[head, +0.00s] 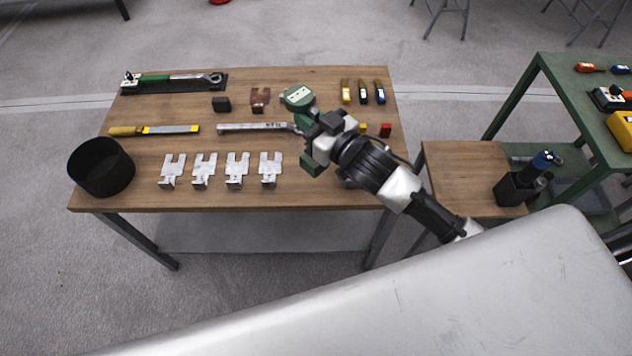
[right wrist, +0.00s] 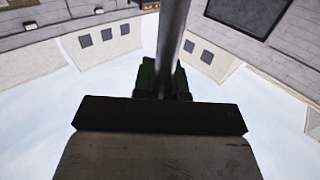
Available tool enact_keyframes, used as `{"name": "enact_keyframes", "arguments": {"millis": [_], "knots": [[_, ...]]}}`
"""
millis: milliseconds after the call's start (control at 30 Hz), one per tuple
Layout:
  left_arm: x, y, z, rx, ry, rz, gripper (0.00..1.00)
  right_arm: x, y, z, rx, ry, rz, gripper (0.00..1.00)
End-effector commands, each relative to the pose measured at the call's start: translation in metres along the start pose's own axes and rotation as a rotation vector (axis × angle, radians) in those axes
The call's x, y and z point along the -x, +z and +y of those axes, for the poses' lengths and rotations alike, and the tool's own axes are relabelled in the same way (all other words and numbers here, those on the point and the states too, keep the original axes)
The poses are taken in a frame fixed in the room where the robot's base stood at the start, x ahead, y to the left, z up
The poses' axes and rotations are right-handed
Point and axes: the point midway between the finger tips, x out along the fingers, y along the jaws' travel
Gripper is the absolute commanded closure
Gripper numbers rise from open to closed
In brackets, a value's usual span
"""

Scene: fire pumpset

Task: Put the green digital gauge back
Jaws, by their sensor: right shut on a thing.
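The green digital gauge (head: 298,97), with a round green body and a pale face, shows near the far edge of the wooden table in the head view. The gauge's face is not clear there. My left gripper is not in view.
The wooden table (head: 230,195) also holds a black round bin (head: 101,167), several metal brackets (head: 237,170), a wrench (head: 255,127), a yellow-marked file (head: 170,129) and a dark tray (head: 210,83) with a green-handled tool. A small side table (head: 465,170) stands at right.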

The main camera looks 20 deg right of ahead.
Motion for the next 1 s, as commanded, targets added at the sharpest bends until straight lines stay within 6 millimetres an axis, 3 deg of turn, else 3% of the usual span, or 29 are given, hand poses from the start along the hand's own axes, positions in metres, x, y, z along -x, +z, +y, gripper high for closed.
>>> {"name": "enact_keyframes", "arguments": {"millis": [167,500,1000], "knots": [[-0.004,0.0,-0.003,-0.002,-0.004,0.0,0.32,-0.014,0.001,0.015,0.001,-0.024,0.006,1.0],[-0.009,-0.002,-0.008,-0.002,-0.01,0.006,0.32,-0.016,0.053,0.018,-0.004,-0.026,0.003,1.0],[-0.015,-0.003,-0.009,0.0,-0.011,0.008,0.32,-0.016,0.099,0.017,-0.002,-0.027,0.006,1.0]]}}
